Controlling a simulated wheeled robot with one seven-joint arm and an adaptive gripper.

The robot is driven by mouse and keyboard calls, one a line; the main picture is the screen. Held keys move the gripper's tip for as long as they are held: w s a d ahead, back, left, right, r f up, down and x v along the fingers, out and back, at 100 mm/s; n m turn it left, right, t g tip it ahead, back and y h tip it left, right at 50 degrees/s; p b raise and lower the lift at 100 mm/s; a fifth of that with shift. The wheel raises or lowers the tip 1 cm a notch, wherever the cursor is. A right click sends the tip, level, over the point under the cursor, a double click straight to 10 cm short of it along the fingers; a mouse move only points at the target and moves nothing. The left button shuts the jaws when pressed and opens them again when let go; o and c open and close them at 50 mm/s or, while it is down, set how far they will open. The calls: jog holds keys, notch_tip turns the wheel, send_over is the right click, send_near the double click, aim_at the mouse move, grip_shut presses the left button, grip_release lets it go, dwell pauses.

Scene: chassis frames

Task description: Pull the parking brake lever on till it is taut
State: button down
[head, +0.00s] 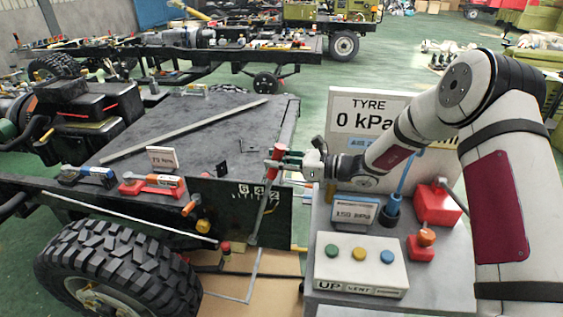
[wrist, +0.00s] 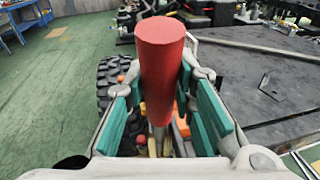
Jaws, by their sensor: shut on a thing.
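The parking brake lever has a red grip (head: 271,168) on a thin grey rod (head: 262,218) that runs down to a foot by the chassis side. The rod leans, with its top to the right. My gripper (head: 283,158) comes in from the right and is closed around the red grip. In the wrist view the red grip (wrist: 162,62) stands between the teal finger pads, its top end toward the camera. A scale marked 6 4 2 (head: 258,189) is on the dark plate behind the rod. The lever's pivot is not clear in the wrist view.
A grey stand (head: 330,304) with coloured buttons, a 150 kPa label (head: 355,210) and red parts is close under my arm. A TYRE 0 kPa sign (head: 360,110) stands behind it. The chassis deck (head: 215,125) and a large tyre (head: 118,268) lie left.

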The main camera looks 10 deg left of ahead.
jog(key=c, duration=1.3)
grip_release()
jog(key=v, duration=1.2)
